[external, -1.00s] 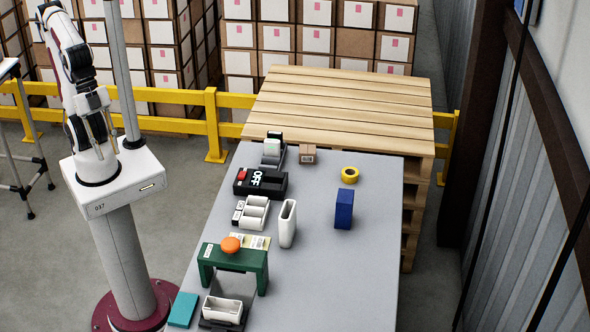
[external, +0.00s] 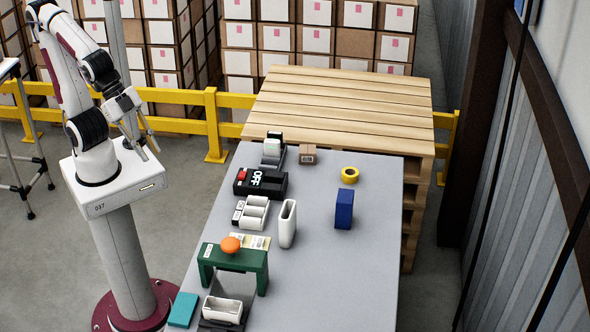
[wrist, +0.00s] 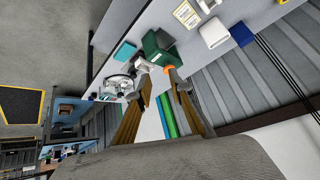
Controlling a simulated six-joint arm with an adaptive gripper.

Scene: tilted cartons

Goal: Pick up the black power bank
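I cannot pick out a black power bank for certain in either view. One black item, a black box with a red button and the word OFF (external: 262,183), lies on the left side of the grey table in the external view. My gripper (external: 148,149) is up beside my base, left of the table and well apart from everything on it. It is open and empty. In the wrist view my gripper (wrist: 160,82) shows two separated fingers with nothing between them.
The grey table (external: 335,270) also holds a white sorter (external: 251,213), white upright holder (external: 287,224), blue box (external: 344,209), yellow tape roll (external: 350,173), green stand (external: 257,262) with an orange knob, and teal box (external: 182,310). Its right side is mostly clear. A yellow rail (external: 180,124) stands behind.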

